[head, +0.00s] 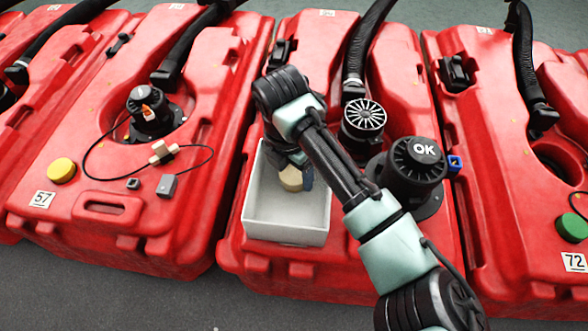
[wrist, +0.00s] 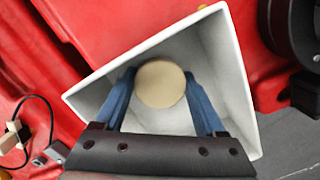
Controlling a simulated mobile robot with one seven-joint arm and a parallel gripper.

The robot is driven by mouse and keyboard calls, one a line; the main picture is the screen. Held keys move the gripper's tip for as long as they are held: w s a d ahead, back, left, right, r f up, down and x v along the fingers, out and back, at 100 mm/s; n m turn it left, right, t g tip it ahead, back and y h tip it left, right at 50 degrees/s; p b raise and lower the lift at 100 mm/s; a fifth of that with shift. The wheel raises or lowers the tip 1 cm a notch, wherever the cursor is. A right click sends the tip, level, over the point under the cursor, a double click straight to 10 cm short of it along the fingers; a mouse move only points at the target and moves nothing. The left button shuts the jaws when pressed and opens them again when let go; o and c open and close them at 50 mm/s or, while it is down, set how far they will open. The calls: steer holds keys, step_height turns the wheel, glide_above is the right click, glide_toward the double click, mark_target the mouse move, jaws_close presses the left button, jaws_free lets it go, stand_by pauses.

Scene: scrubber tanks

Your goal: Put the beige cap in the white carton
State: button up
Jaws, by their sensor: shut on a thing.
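The beige cap (wrist: 160,84) is a round, pale disc between the two blue fingers of my gripper (wrist: 161,88) in the wrist view. In the head view the beige cap (head: 291,179) shows over the inside of the white carton (head: 285,234), near its back right part. The white carton (wrist: 238,80) is open at the top and surrounds the fingers in the wrist view. My gripper (head: 298,178) is shut on the cap, its fingers partly hidden by my arm. I cannot tell whether the cap touches the carton's floor.
The carton stands on a red tank. A black OK cap (head: 418,158) and a silver-slotted black cap (head: 363,117) stand to its right. On the left tank are a yellow cap (head: 62,170), a grey block (head: 167,185) and a looped black cable (head: 207,160).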

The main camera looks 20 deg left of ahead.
mark_target(289, 176)
steer(key=o, duration=1.3)
steer(key=r+p, duration=0.2)
steer(key=r, duration=0.2)
steer(key=s+r+p, duration=0.1)
steer(key=r+p, duration=0.2)
steer(key=r, duration=0.1)
steer(key=r+p, duration=0.2)
steer(key=r, duration=0.2)
steer(key=shift+s+a+r, duration=0.1)
steer(key=shift+s+a, duration=0.1)
steer(key=shift+a, duration=0.05)
